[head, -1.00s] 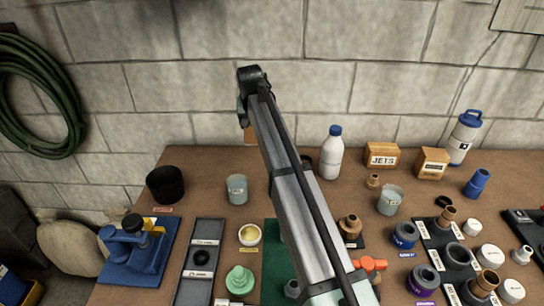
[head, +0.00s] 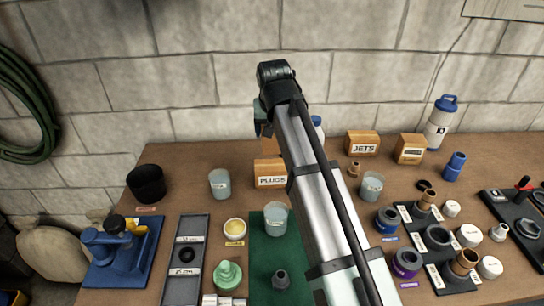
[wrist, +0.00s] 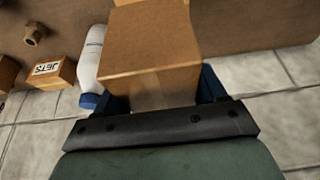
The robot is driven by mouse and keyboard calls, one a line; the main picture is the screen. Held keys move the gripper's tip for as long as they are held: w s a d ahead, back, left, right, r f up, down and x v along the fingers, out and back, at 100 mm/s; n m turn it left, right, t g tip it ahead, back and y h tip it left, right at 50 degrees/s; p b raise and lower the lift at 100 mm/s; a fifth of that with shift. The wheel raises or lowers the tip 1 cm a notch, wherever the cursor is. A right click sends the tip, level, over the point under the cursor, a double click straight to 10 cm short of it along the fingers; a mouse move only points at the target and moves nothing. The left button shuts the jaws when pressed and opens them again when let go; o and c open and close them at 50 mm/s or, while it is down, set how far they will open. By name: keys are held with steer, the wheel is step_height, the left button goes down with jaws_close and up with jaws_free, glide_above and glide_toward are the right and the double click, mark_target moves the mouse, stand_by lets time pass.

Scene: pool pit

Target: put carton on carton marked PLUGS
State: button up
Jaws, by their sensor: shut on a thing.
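My gripper (wrist: 163,98) is shut on a plain brown carton (wrist: 148,58), whose broad face fills the upper middle of the wrist view. In the head view the held carton (head: 269,147) shows only as a small brown patch beside my arm, just above the carton marked PLUGS (head: 270,181) in the picture. The PLUGS carton stands upright near the back of the bench, its right side partly behind my arm. I cannot tell whether the two cartons touch. My gripper's fingers are mostly hidden in the head view.
A white bottle (wrist: 93,65) stands close beside the held carton in the wrist view. The JETS carton (head: 362,144) and another carton (head: 410,149) stand to the right. A clear cup (head: 276,219) stands in front of PLUGS, another cup (head: 220,184) to its left. The block wall is behind.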

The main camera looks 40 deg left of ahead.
steer(key=shift+f, duration=4.15)
steer(key=shift+f, duration=0.1)
steer(key=o, duration=1.3)
steer(key=shift+o, duration=0.2)
steer(key=v, duration=1.2)
